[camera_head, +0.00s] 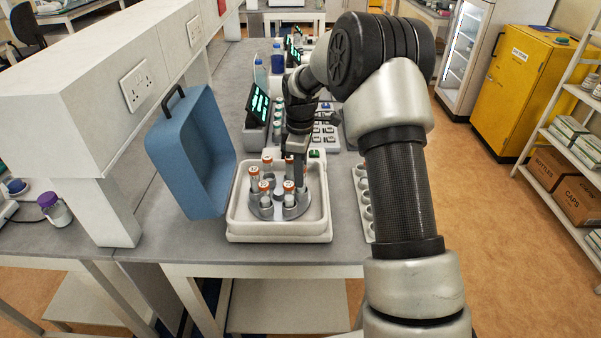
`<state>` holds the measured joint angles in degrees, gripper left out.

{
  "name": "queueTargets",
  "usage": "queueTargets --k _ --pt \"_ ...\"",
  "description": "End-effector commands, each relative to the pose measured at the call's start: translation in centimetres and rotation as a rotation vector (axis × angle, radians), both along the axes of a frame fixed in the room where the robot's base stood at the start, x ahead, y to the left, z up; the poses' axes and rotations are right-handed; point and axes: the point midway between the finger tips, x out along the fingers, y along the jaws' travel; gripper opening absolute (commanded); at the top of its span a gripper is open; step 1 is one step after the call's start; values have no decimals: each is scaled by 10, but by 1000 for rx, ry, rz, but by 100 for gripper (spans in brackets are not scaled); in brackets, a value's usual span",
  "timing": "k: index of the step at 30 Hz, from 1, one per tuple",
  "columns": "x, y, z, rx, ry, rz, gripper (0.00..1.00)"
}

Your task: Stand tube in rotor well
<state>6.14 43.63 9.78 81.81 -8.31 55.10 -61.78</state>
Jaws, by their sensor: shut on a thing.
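The grey rotor (279,211) sits inside the white centrifuge bowl (236,226) on the bench. Several orange-capped tubes stand in its wells, among them one at the left (254,174), one at the front left (265,187) and one at the front (289,188). My gripper (297,172) points down over the back right of the rotor. It is shut on a tube, which is largely hidden among the dark fingers and neighbouring caps. I cannot tell whether its lower end is inside a well.
The blue lid (190,150) stands open at the left of the bowl. A pale rack (366,198) stands to the right, partly behind my arm. A dark tablet screen (258,104) and other equipment stand farther back. A white shelf unit (100,60) borders the left.

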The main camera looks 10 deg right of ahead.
Motion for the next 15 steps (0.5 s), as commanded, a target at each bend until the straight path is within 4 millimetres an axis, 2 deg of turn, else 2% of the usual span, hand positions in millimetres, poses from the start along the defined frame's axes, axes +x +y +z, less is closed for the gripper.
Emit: queueTargets --k 15 --pt "0 0 -11 0 0 0 1"
